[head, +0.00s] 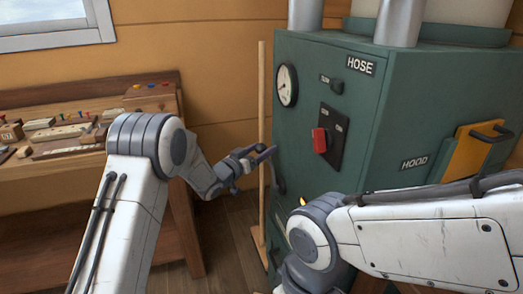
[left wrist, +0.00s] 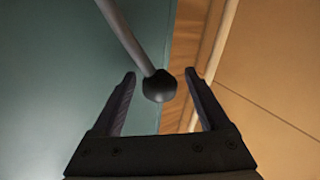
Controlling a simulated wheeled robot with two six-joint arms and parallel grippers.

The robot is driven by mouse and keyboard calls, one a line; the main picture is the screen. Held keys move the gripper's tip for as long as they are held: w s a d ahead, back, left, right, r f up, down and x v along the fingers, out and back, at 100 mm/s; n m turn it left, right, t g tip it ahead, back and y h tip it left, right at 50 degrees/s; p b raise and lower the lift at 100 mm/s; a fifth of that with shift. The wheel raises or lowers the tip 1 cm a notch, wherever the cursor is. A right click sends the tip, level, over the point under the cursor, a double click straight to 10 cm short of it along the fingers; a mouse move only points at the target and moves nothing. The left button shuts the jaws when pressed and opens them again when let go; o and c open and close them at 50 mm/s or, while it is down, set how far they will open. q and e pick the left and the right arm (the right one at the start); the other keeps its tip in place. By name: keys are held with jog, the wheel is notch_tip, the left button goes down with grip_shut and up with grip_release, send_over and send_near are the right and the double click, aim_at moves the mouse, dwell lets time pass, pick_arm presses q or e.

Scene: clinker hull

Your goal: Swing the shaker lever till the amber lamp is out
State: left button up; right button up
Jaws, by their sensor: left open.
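The shaker lever (left wrist: 128,38) is a grey rod with a black knob (left wrist: 159,87) in the left wrist view. My left gripper (left wrist: 160,77) is open, and the knob sits between its two fingertips with gaps on both sides. In the head view my left gripper (head: 258,157) is at the left side of the green machine (head: 345,100); the lever cannot be made out clearly there. A small amber glow, seemingly the amber lamp (head: 302,201), shows low on the machine, partly covered by my right arm. My right gripper is out of sight.
The machine carries a gauge (head: 287,85), a red switch (head: 320,140) and a yellow panel (head: 473,148). A wooden pole (head: 262,115) stands left of it. A workbench (head: 70,165) with small tools is at the left. Bare floor (head: 228,235) lies between.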

pick_arm(q)
grip_shut()
dwell(1.3)
